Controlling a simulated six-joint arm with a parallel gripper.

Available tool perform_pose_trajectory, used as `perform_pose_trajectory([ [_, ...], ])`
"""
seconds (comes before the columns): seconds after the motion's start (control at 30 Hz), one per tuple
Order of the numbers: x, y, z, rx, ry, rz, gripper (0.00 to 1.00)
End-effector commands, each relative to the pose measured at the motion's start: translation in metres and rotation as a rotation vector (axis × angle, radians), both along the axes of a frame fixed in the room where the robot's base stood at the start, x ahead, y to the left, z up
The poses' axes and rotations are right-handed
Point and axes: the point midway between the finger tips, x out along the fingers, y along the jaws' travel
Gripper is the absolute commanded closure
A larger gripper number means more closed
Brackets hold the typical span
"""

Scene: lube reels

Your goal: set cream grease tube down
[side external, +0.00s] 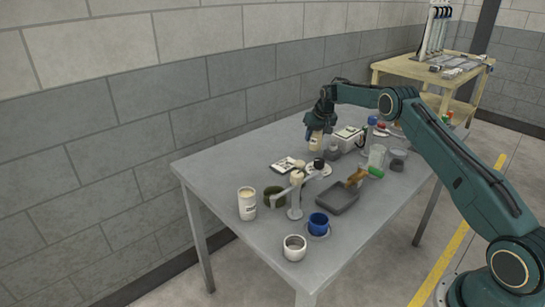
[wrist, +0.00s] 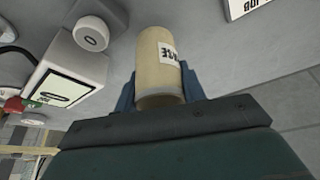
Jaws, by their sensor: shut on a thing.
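The cream grease tube (wrist: 153,60) is between the fingers of my gripper (wrist: 162,92) in the wrist view, with part of a dark-lettered label showing. In the side view the tube (side external: 316,141) hangs below my gripper (side external: 313,134), over the back part of the grey table (side external: 220,170). My gripper is shut on the tube. Whether the tube's lower end touches the table cannot be told.
A white box (side external: 348,134) stands just right of the tube, also seen in the wrist view (wrist: 62,80). A white labelled card (side external: 287,165), a grey tray (side external: 338,198), a white can (side external: 247,203) and a blue cup (side external: 318,223) stand nearer the front. The table's back left is clear.

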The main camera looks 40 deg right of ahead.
Motion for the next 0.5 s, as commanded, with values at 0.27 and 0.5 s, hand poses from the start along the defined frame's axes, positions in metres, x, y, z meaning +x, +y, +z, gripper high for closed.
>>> perform_pose_trajectory([
  [0.27,0.0,0.0,-0.024,0.0,-0.001,0.0,0.82],
  [0.5,0.0,0.0,-0.024,0.0,-0.001,0.0,0.82],
])
